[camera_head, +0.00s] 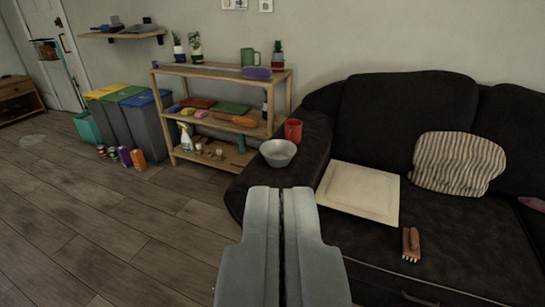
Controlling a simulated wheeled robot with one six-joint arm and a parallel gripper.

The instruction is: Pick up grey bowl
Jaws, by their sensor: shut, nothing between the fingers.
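The grey bowl (278,152) sits upright on the left armrest of the dark sofa, near its front end. It looks empty. My gripper (282,190) is at the bottom middle, its two grey fingers side by side and shut with nothing between them. In the picture the fingertips are just below the bowl, and the bowl appears farther off, apart from the fingers.
A red mug (293,130) stands right behind the bowl on the armrest. The dark sofa (455,235) holds a cream board (359,192), a striped cushion (457,163) and a brush (411,244). A wooden shelf (215,73) stands behind.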

